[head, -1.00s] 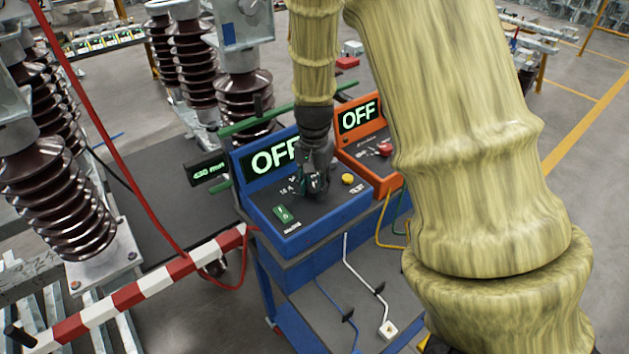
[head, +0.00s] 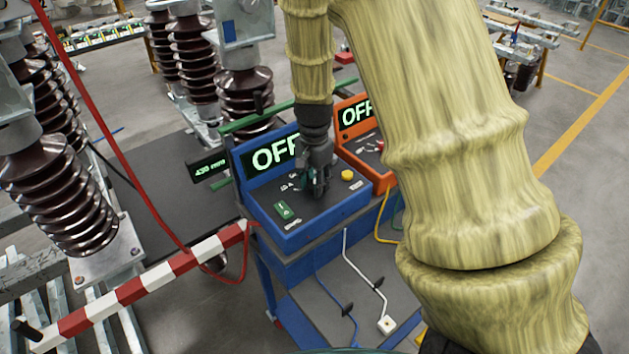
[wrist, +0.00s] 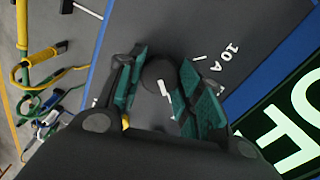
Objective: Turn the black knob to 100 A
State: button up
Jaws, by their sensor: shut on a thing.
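The black knob (wrist: 158,76) shows in the wrist view between the two green-padded fingers of my gripper (wrist: 160,92). A white pointer line marks the knob. A "10 A" label (wrist: 222,62) with a white tick is printed on the panel beside it; no 100 A label is readable. In the head view my gripper (head: 316,184) reaches down onto the dark panel of the blue box (head: 318,220) and hides the knob. The box's display (head: 272,155) reads OFF, partly covered by my arm.
A yellow button (head: 347,175) is right of my gripper and a green switch (head: 283,210) is at front left. An orange box (head: 384,182) with its own OFF display stands close behind right. A red-and-white barrier (head: 150,285) meets the blue box at left.

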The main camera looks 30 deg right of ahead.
aim_at(314, 184)
jog(key=o, duration=1)
jog(key=shift+o, duration=0.2)
jog(key=shift+r, duration=0.15)
notch_tip(314, 184, up, 12)
